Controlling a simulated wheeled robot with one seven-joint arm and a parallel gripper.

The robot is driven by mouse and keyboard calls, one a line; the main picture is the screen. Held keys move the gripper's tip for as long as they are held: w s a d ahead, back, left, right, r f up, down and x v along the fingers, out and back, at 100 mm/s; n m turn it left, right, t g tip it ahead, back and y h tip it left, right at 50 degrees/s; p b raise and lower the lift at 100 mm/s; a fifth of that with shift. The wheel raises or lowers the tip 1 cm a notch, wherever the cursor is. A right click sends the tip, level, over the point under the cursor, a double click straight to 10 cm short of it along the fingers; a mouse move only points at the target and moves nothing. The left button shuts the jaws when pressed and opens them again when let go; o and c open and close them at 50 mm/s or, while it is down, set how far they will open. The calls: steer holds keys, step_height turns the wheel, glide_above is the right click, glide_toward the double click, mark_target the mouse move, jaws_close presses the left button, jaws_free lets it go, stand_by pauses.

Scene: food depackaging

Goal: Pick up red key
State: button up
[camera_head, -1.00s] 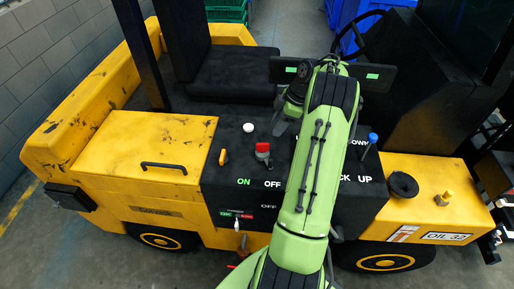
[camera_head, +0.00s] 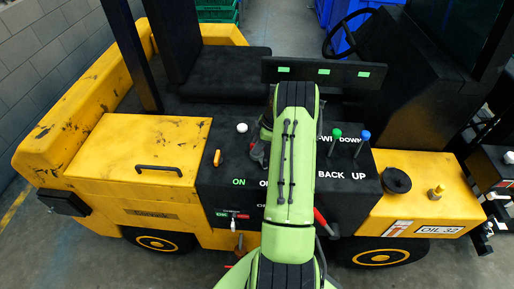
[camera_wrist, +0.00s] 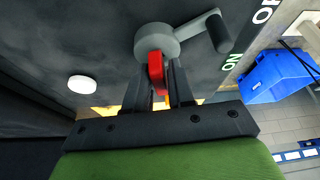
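The red key (camera_wrist: 156,68) shows in the wrist view, set in a round grey switch (camera_wrist: 154,41) with a grey lever reaching to the right. My gripper (camera_wrist: 158,78) has its two dark fingers close on either side of the key's red body. Whether they touch or press on it cannot be made out. In the head view my arm comes down over the black control panel (camera_head: 230,165), and the wrist and arm hide the key there.
A white button (camera_head: 242,127) and an orange lever (camera_head: 217,157) stand left of my arm. Green (camera_head: 336,134) and blue (camera_head: 365,136) knobs stand to its right. A red handle (camera_head: 320,216) shows beside my arm lower down. A blue crate (camera_wrist: 275,77) is at the right in the wrist view.

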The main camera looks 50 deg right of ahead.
jaws_close()
step_height(320, 180, up, 10)
steer(key=shift+b, duration=0.3)
